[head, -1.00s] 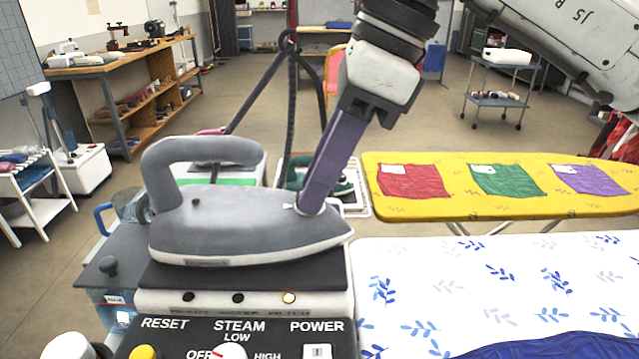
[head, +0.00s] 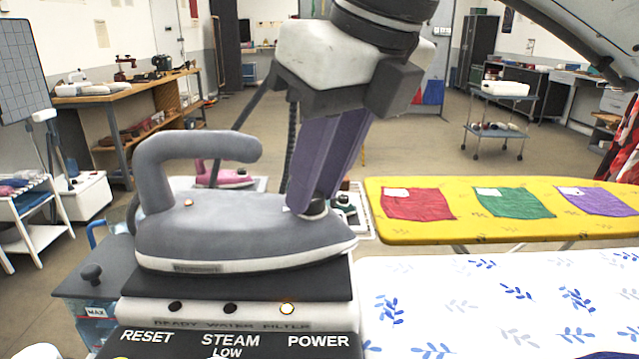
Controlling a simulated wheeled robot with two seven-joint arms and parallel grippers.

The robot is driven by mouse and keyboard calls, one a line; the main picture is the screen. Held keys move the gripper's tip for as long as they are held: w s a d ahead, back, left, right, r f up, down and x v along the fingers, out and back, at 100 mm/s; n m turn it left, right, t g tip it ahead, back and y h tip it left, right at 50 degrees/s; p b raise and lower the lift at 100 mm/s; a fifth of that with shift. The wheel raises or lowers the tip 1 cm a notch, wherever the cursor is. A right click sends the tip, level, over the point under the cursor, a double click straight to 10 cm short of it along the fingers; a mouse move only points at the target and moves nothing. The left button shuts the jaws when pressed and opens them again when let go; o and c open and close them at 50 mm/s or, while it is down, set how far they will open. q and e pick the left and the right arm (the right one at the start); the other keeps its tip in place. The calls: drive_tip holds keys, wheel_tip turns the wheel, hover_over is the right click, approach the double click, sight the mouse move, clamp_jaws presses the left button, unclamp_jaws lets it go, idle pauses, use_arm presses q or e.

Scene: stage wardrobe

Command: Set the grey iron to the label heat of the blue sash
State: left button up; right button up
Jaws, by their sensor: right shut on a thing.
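The grey iron (head: 240,235) rests on the black top of its steam station (head: 240,285), nose to the right. My right gripper (head: 314,197) comes down from above with its purple fingers shut on the iron's small dark dial (head: 314,209) near the nose. The dial's markings cannot be read. My left gripper is not in view.
A yellow ironing board (head: 440,228) behind carries red, green and purple cloths with white tags. A white patterned board (head: 450,300) lies at the right front.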

idle(0.4)
drive_tip(key=o, duration=1.1)
drive_tip(key=shift+c, duration=0.2)
drive_tip(key=p+v, duration=0.1)
drive_tip(key=v, duration=0.9)
drive_tip(key=shift+r, duration=0.2)
